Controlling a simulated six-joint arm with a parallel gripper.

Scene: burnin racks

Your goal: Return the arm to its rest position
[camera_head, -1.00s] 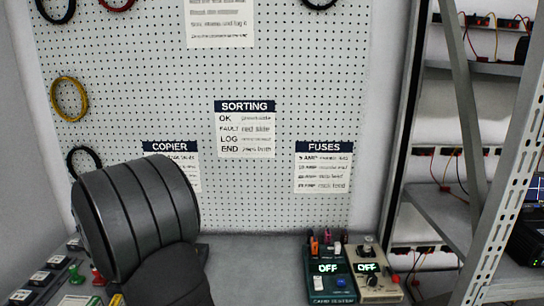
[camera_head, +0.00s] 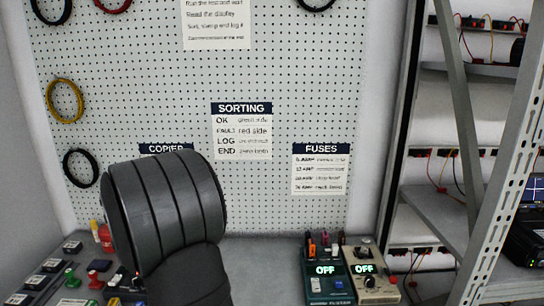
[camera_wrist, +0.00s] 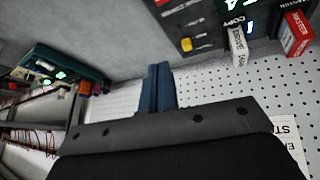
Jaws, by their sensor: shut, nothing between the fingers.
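My arm (camera_head: 165,210) stands in the lower left of the head view, in front of the bench and pegboard. My gripper shows in the wrist view, with its two blue fingers (camera_wrist: 158,88) pressed together and nothing between them. The fingers are clear of the things around them in that view. The gripper's fingers do not show in the head view, where my arm hides part of the bench and most of the copier sheet.
Two testers, one teal (camera_head: 327,278) and one beige (camera_head: 371,275), stand on the bench, both reading OFF. A metal rack (camera_head: 490,200) stands at the right. Small switches and buttons (camera_head: 60,270) sit at the lower left. The bench between my arm and the testers is clear.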

